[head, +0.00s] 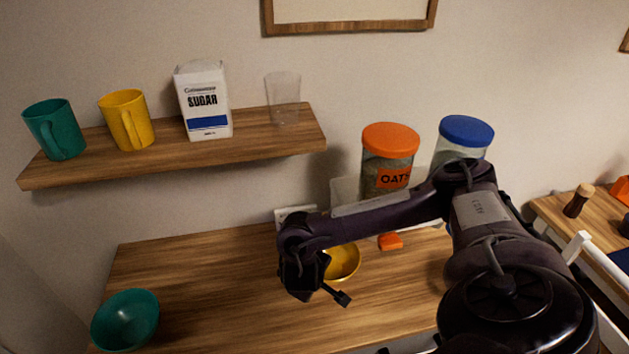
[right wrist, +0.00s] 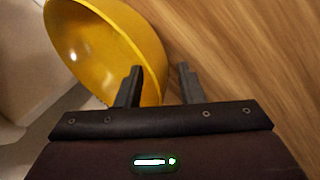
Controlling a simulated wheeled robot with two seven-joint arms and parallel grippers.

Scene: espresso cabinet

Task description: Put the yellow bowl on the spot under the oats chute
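The yellow bowl (head: 343,262) sits on the wooden counter, partly hidden behind my right gripper in the head view. In the right wrist view the bowl (right wrist: 105,45) fills the upper left. My right gripper (right wrist: 160,85) is open, one finger in front of the bowl's inside and the other beyond its rim, with the wall between them and a gap visible. In the head view that gripper (head: 325,290) is at the bowl's near side. The oats jar (head: 388,165) has an orange lid; a small orange piece (head: 390,241) shows below it. My arm hides the area around the chute. My left gripper is out of view.
A teal bowl (head: 126,320) stands at the counter's left end. A blue-lidded jar (head: 463,135) is right of the oats. The shelf (head: 170,160) above holds a teal mug, yellow mug, sugar carton and clear glass. The counter (head: 210,280) between the bowls is clear.

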